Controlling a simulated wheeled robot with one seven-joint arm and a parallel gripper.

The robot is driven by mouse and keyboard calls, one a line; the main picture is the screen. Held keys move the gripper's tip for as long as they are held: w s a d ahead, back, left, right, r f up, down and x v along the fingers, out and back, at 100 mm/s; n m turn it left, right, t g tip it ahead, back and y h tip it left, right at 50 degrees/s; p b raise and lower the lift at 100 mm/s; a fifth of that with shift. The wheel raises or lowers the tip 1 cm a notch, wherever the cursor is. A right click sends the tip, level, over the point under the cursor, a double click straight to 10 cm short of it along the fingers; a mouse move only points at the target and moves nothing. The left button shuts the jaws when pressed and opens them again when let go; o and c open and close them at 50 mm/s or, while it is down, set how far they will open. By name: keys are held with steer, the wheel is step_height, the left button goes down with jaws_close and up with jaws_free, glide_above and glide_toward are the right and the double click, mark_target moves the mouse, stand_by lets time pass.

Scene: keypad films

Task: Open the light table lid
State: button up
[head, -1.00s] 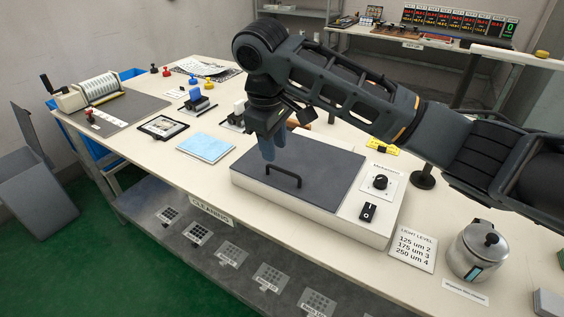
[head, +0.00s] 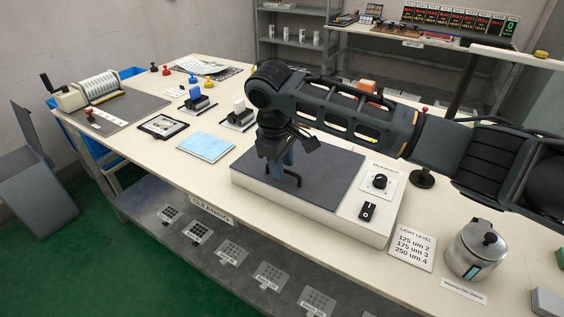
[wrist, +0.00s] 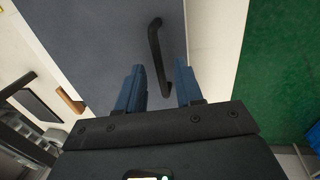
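The light table (head: 310,213) is a low white box on the bench, and its flat dark grey lid (head: 335,172) is down. A black bar handle (head: 297,180) stands near the lid's front edge, partly hidden by my gripper. My gripper (head: 279,172) points down at the handle from above the lid. In the wrist view the two blue fingers (wrist: 160,70) are apart, and the handle (wrist: 155,45) runs into the gap between them. I cannot tell whether either finger touches it. The lid also fills much of the wrist view (wrist: 95,45).
A black knob (head: 380,181) and a rocker switch (head: 367,211) sit on the light table's right side. A steel canister (head: 476,250) and a light level card (head: 412,246) stand to the right. A blue pad (head: 206,147) lies on the left.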

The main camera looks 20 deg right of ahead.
steer(key=shift+c, duration=0.5)
jaws_close()
stand_by(0.8)
